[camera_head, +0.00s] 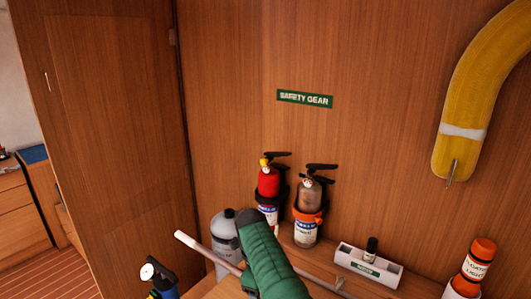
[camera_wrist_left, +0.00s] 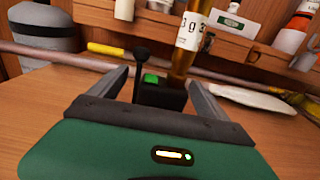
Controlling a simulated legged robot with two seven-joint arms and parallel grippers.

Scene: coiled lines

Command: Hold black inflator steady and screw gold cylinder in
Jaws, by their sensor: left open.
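In the left wrist view, the black inflator (camera_wrist_left: 160,96), a small block with a green patch and a thin black lever, stands on the wooden surface. The gold cylinder (camera_wrist_left: 186,62) with a white label rises upright at its right rear. I cannot tell whether they are screwed together or only close. My left gripper (camera_wrist_left: 158,80) is open, with one finger on each side of the inflator; contact is not clear. In the head view, a green part of my arm fills the bottom middle, and neither inflator nor gold cylinder can be made out. My right gripper is not seen.
A grey tank (camera_head: 222,236), a red extinguisher (camera_head: 268,184) and a brownish extinguisher (camera_head: 309,196) stand near the wall. A white holder (camera_head: 366,267) and an orange-capped bottle (camera_head: 474,268) are at right. A yellow-ended pole (camera_wrist_left: 108,50) crosses behind the inflator. Bare wood (camera_wrist_left: 40,105) is at left.

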